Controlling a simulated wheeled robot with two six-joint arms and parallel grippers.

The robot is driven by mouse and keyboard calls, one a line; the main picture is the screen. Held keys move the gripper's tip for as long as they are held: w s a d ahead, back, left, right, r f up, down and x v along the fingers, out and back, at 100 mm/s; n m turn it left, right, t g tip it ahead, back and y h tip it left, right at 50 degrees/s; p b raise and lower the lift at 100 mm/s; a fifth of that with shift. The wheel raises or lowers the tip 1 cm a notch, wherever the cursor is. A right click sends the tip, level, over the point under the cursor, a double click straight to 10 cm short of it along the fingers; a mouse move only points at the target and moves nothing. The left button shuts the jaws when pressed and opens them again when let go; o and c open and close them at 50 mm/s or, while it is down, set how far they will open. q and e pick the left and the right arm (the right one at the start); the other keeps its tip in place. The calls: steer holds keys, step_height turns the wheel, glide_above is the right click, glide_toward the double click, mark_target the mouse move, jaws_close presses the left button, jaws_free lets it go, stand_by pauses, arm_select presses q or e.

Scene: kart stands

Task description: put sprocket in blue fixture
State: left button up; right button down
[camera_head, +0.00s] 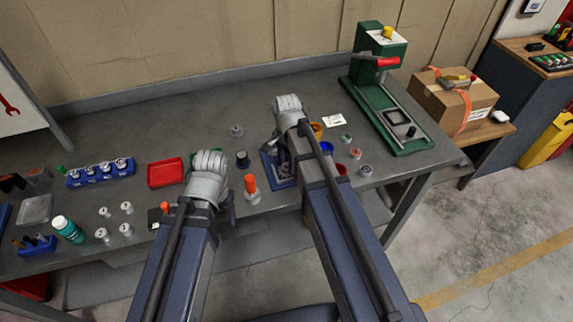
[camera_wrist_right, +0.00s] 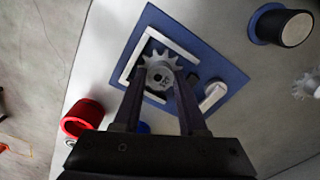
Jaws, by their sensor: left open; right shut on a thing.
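The blue fixture (camera_wrist_right: 213,63) is a flat blue plate with raised white corner brackets in the right wrist view. In the head view the blue fixture (camera_head: 268,166) is partly hidden by my right arm. The grey toothed sprocket (camera_wrist_right: 159,76) sits between the fingertips of my right gripper (camera_wrist_right: 161,72), which is shut on it. The sprocket appears within the white brackets, but I cannot tell whether it touches the plate. My left gripper (camera_head: 226,212) is open, left of the fixture near the bench's front edge, its fingers mostly hidden.
An orange-topped post (camera_head: 250,188) stands between my arms. A second grey gear (camera_head: 236,131) lies behind. A red tray (camera_head: 166,173) is at left, with small cups, including a red cup (camera_head: 341,169), right of the fixture. A green press (camera_head: 385,100) stands at back right.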

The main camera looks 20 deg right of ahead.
mark_target(286, 167)
steer(key=shift+f, duration=0.2)
steer(key=c, duration=0.7)
jaws_free()
steer(key=shift+c, duration=0.2)
steer(key=shift+r, duration=0.15)
step_height(286, 167, up, 12)
steer(key=p, duration=1.2)
steer(key=s+a+n+h, duration=0.1)
steer(key=s+a+n, duration=0.9)
steer(key=s+n, duration=0.4)
steer(key=shift+s+a+n, duration=0.2)
steer(key=shift+a+n, duration=0.05)
steer(key=shift+n, duration=0.75)
steer(key=shift+r, duration=0.1)
